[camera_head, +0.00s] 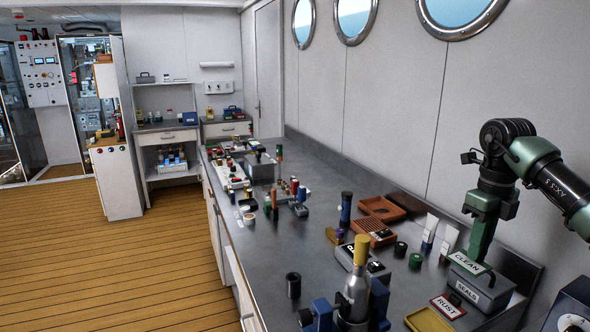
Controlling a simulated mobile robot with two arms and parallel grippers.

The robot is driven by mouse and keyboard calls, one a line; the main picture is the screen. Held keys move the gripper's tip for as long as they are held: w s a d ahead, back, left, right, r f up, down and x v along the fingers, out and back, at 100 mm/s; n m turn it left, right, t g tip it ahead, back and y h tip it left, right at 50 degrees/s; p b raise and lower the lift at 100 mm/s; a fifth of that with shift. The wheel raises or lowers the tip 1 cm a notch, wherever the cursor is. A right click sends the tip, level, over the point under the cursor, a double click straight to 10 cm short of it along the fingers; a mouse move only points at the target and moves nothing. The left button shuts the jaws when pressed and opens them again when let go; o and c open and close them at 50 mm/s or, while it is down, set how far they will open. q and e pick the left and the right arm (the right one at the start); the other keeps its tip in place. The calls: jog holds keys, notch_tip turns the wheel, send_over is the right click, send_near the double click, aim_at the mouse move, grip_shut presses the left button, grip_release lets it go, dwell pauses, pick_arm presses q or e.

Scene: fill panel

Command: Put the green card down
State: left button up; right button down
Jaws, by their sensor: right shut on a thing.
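The green card (467,263), marked CLEAN, is by the grey box (480,292) marked SEALS on the steel counter at the right. My right gripper (479,250) points down from the right and is shut on the green card. The card is at or just above the box's top; I cannot tell whether it touches. A red-edged card (447,307) marked RUST lies on the counter in front of the box. My left gripper is not in view.
A bottle with a yellow cap (357,288) stands between blue blocks at the front. A yellow tray (429,320) is at the front edge of the view. White tubes (430,230), dark and green jars and a brown tray (382,209) stand behind. Bare counter (325,262) lies left of these.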

aim_at(461, 261)
jog(key=a+f+n, duration=0.2)
jog(key=n, duration=0.1)
jog(key=a+f+n, duration=0.1)
jog(key=n, duration=0.1)
jog(key=shift+s+a+f, duration=0.25)
jog(key=shift+s+a, duration=0.05)
jog(key=s+a+f+n, duration=0.6)
jog(key=s+n, duration=0.5)
jog(key=n, duration=0.2)
jog(key=s+a+f+n, duration=0.6)
jog(key=s+a+n, duration=0.3)
jog(key=s+n, duration=0.3)
jog(key=shift+a+n, duration=0.15)
jog(key=shift+n, duration=0.45)
